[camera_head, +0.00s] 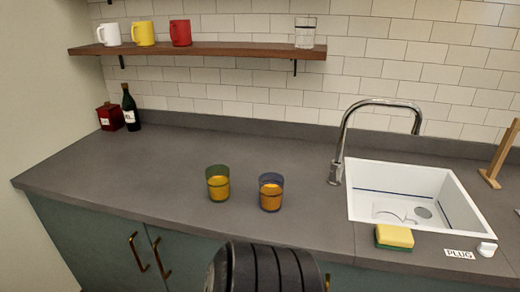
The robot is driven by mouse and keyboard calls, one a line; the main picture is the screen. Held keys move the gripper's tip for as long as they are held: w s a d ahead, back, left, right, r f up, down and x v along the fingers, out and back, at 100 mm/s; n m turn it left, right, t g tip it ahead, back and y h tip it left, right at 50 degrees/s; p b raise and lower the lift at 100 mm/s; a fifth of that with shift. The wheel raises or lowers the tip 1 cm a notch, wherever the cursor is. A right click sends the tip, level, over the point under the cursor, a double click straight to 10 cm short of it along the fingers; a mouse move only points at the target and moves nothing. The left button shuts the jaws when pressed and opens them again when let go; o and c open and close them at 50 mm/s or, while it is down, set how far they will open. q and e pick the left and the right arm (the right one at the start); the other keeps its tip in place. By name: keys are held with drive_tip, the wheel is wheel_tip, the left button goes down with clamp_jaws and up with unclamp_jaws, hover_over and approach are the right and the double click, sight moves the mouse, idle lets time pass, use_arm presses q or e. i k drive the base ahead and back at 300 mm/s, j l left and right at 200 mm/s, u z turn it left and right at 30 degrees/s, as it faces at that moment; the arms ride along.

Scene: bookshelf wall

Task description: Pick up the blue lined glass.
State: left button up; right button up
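The blue lined glass (271,192) stands upright on the grey countertop, with orange content inside and a dark blue rim. A similar glass with a green rim (218,183) stands just to its left, apart from it, also with orange content. A dark, ribbed part of my own body shows at the bottom centre, in front of the counter and below the blue lined glass. Neither gripper's fingers can be seen.
A white sink (455,205) with a chrome faucet (345,135) lies to the right. A yellow-green sponge (394,237) sits at its front edge. A dark bottle (130,108) and red box (108,117) stand at the back left. The counter left of the glasses is clear.

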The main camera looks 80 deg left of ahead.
sight(271, 190)
drive_tip(key=u, duration=2.85)
